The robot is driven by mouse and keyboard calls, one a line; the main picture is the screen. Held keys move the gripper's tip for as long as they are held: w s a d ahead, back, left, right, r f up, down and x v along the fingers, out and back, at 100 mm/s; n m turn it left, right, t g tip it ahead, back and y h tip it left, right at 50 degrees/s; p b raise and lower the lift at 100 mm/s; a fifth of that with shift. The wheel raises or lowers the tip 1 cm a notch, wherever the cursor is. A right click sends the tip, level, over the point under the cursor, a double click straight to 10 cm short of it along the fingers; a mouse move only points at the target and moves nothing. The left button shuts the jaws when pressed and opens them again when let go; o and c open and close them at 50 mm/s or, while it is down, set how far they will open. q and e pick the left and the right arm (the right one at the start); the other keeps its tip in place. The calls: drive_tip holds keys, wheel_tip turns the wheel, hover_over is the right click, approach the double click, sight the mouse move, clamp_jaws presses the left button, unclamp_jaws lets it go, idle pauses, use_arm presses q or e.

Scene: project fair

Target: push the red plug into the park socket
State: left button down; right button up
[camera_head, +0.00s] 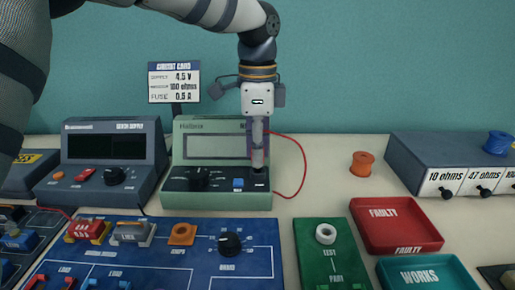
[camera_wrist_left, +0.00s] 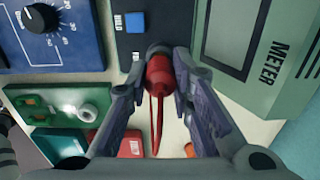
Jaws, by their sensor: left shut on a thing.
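My left gripper (camera_head: 259,168) points down over the front right of the green meter (camera_head: 222,200). It is shut on the red plug (camera_wrist_left: 158,72), seen between the fingers in the left wrist view. The plug's tip meets the meter's dark panel, right of the blue button (camera_head: 238,184); the button also shows in the wrist view (camera_wrist_left: 135,22). A small label below the tip is too small to read surely. Any socket there is hidden by plug and fingers, so I cannot tell how deep the plug sits. A red lead (camera_head: 304,165) loops right of the meter. My right gripper is not in view.
A bench supply (camera_head: 110,165) stands left of the meter. A blue circuit board (camera_head: 200,265) and green test board (camera_head: 308,260) lie in front. Red (camera_head: 400,238) and green (camera_head: 440,285) trays are at the right. An orange spool (camera_head: 362,164) stands on clear table.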

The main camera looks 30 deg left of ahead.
use_arm(q)
drive_tip(key=shift+f, duration=0.85)
idle(0.7)
drive_tip(key=c, duration=1.3)
unclamp_jaws()
drive_tip(key=shift+c, duration=0.2)
drive_tip(key=shift+o, duration=0.2)
drive_tip(key=o, duration=0.4)
drive_tip(key=shift+o, duration=0.2)
drive_tip(key=shift+r, duration=4)
drive_tip(key=shift+f, duration=0.1)
